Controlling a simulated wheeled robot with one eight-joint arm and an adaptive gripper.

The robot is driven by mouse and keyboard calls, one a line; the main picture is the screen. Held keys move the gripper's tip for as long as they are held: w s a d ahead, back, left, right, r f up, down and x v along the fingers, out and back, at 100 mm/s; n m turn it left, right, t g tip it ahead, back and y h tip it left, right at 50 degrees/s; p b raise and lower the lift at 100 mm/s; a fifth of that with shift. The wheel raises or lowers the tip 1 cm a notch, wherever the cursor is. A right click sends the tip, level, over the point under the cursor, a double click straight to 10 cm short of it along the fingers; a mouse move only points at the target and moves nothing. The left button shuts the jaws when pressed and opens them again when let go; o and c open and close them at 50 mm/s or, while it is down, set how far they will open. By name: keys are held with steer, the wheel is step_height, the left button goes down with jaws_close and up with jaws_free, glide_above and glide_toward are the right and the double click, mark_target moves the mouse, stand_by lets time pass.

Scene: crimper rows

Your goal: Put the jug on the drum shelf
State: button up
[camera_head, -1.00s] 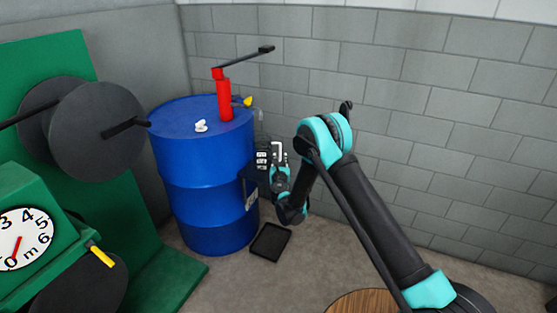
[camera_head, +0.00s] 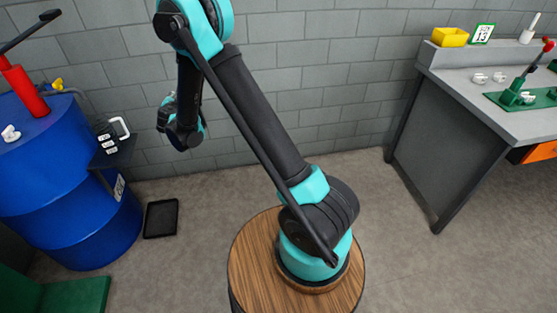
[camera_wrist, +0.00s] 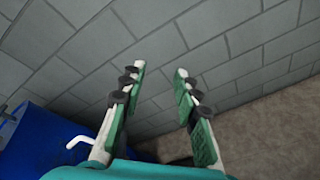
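The jug (camera_head: 121,128) shows mainly as a white looped handle, with its body hard to make out. It stands on the small dark drum shelf (camera_head: 121,154) fixed to the right side of the blue drum (camera_head: 70,205). Pale label-like marks show beside the handle. In the wrist view a white hooked piece (camera_wrist: 79,141), seemingly that handle, is left of my fingers. My gripper (camera_wrist: 160,95) is open, with nothing between its fingers. In the head view my arm's end is to the right of the shelf, apart from the jug.
A red hand pump (camera_head: 25,90) stands on the drum top. A black tray (camera_head: 161,218) lies on the floor beside the drum. A grey workbench (camera_head: 480,105) with a yellow bin (camera_head: 450,37) stands at right. The block wall is close behind my arm.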

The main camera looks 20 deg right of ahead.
steer(key=s+d+r+m+g+h, duration=0.1)
steer(key=s+d+r+m+g, duration=0.15)
steer(key=s+d+m, duration=0.8)
steer(key=s+d+r+m+g+h, duration=0.15)
steer(key=s+d+m+g, duration=0.4)
steer(key=d, duration=0.95)
steer(key=s+d+f+m+g+y, duration=0.1)
steer(key=s+m, duration=0.4)
steer(key=s, duration=0.9)
steer(key=s+d+f+m+g+y, duration=0.1)
steer(key=s+d+f+m+y, duration=0.1)
steer(key=s, duration=1.2)
step_height(320, 180, down, 3)
steer(key=d+m, duration=0.1)
steer(key=m, duration=0.2)
steer(key=shift+s+d+r+m+g, duration=0.2)
steer(key=shift+d+m+g, duration=0.1)
steer(key=shift+g, duration=0.1)
steer(key=shift+w, duration=0.1)
